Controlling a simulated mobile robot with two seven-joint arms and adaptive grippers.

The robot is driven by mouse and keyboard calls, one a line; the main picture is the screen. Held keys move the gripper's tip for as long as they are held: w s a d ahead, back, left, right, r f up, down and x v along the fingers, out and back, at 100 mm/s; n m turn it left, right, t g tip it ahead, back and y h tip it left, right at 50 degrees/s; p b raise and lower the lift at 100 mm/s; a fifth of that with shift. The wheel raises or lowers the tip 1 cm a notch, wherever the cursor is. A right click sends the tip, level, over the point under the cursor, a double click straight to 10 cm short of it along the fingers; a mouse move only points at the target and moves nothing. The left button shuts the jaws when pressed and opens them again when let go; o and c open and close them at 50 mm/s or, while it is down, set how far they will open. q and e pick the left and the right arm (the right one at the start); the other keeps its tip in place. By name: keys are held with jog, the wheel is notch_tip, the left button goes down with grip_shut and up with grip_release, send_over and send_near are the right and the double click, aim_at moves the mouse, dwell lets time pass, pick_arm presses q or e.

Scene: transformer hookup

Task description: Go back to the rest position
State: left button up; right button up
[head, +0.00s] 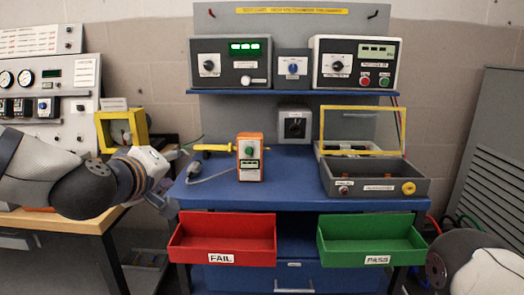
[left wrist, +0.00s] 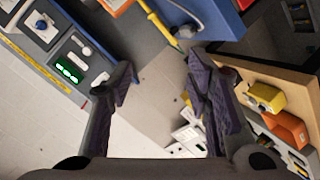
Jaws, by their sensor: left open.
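My left gripper (head: 167,178) is at the left edge of the blue workbench (head: 290,192) in the head view, beside the wooden table. In the left wrist view the left gripper (left wrist: 155,85) has its two dark fingers spread apart with nothing between them. The grey floor and wall show behind the fingers. My right gripper is not in view; only part of my right arm shows at the lower right of the head view.
The bench holds an orange tester (head: 250,158), a yellow probe (head: 215,148) and a grey open-lidded box (head: 375,176). Red FAIL (head: 222,240) and green PASS (head: 370,240) bins hang at its front. The wooden table (head: 60,220) with a yellow-framed device (head: 122,130) stands left.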

pick_arm(q)
jog(key=s+f+m+g, duration=0.1)
jog(key=s+f+g, duration=0.3)
jog(key=f, duration=0.6)
jog(key=s+f+m+g, duration=0.1)
jog(key=s+f+m, duration=0.1)
jog(key=s+f, duration=0.6)
jog(key=s+f+m+g, duration=0.1)
jog(key=s+f+g, duration=0.25)
jog(key=f, duration=0.75)
jog(key=s+a+f+m+g, duration=0.1)
jog(key=s+f, duration=0.3)
jog(key=s, duration=0.7)
jog(key=s+a+f+m+g, duration=0.1)
jog(key=s+f+g, duration=0.3)
jog(key=s, duration=0.8)
jog(key=s+a+f+m+g+y, duration=0.1)
jog(key=s+a+f+m+g, duration=0.1)
jog(key=s, duration=0.9)
jog(key=shift+s+f+m+g, duration=0.3)
jog(key=shift+f+g, duration=0.35)
jog(key=shift+f, duration=0.3)
jog(key=shift+w+a, duration=0.1)
jog(key=shift+c, duration=0.5)
